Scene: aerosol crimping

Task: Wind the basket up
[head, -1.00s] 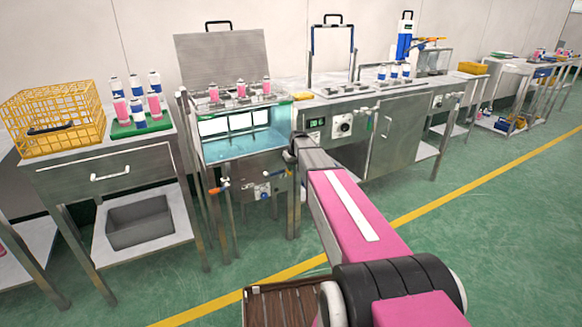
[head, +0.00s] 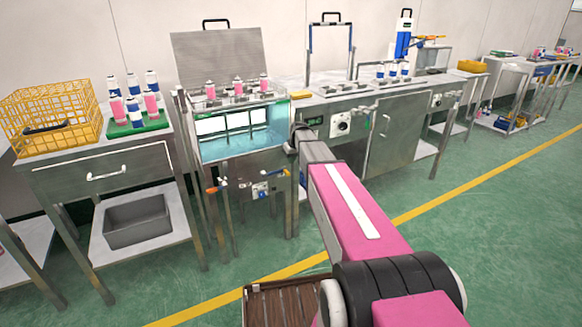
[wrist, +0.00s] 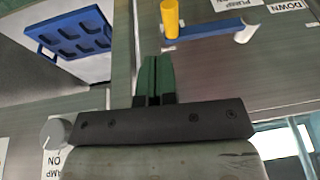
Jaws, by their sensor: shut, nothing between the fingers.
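In the wrist view my gripper (wrist: 153,78) is shut, with its green fingertips together and empty. A blue crank arm (wrist: 215,28) with an upright yellow grip (wrist: 171,18) is just beyond the fingertips and to the right, apart from them. Upside-down labels reading DOWN and PUMP lie near the crank. In the head view the water bath (head: 245,143) stands open and lit, with a rack of several pink and white cans above the water. The basket itself is hard to make out under the cans. My arm hides the gripper in the head view.
A yellow wire basket (head: 28,117) and a green tray (head: 150,125) of cans stand on the left bench. The bath's raised lid (head: 218,57) is behind it. In the wrist view a blue tray (wrist: 82,47) is upper left and a knob (wrist: 57,132) lower left.

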